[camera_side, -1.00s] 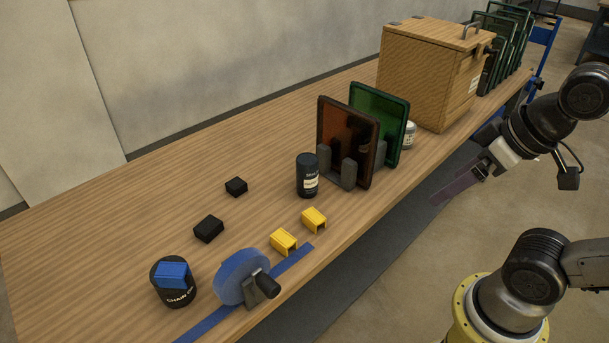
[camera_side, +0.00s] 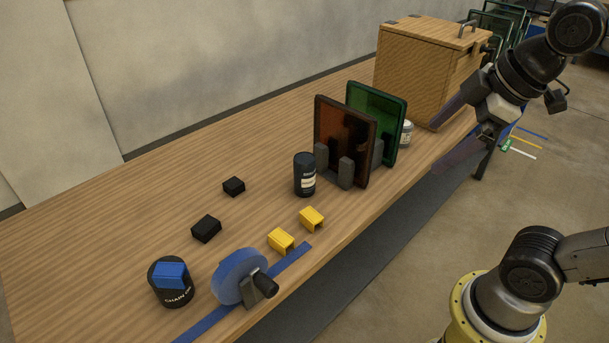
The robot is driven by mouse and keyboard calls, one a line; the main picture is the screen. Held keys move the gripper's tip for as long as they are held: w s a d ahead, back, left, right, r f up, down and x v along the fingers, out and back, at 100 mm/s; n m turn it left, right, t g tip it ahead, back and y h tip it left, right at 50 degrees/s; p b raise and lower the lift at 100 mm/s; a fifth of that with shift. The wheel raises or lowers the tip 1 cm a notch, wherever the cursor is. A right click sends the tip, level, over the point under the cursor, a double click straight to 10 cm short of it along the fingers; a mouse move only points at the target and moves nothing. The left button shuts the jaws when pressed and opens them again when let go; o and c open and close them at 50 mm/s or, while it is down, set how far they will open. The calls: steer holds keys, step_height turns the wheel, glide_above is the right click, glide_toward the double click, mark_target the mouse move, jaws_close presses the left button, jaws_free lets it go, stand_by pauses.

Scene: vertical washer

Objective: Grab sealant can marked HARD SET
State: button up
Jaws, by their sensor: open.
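A dark can with a pale label (camera_side: 305,175) stands upright on the bench, left of the amber panel; its lettering is too small to read. A smaller pale can (camera_side: 406,134) stands behind the right edge of the green panel and is partly hidden; its label cannot be read either. I cannot tell which one is marked HARD SET. My gripper (camera_side: 436,146) is open and empty, its two dark fingers spread and pointing left at the bench's right edge, near the pale can in the picture. It is apart from the dark can.
An amber panel (camera_side: 344,138) and a green panel (camera_side: 377,122) stand upright in dark holders. A wooden box (camera_side: 425,75) stands behind. The bench's left side is clear.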

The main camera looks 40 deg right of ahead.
steer(key=w+r+n+g, duration=0.1)
steer(key=w+r+n, duration=0.45)
steer(key=w, duration=0.45)
steer(key=n+g, duration=0.4)
steer(key=n, duration=0.3)
glide_above(304, 158)
step_height(304, 158, down, 14)
steer(key=shift+m+g, duration=0.25)
steer(key=shift+g, duration=0.15)
step_height(304, 158, down, 14)
steer(key=shift+r, duration=0.2)
steer(key=shift+d+f, duration=0.1)
steer(key=shift+f, duration=3.05)
steer(key=shift+r, duration=0.1)
jaws_close()
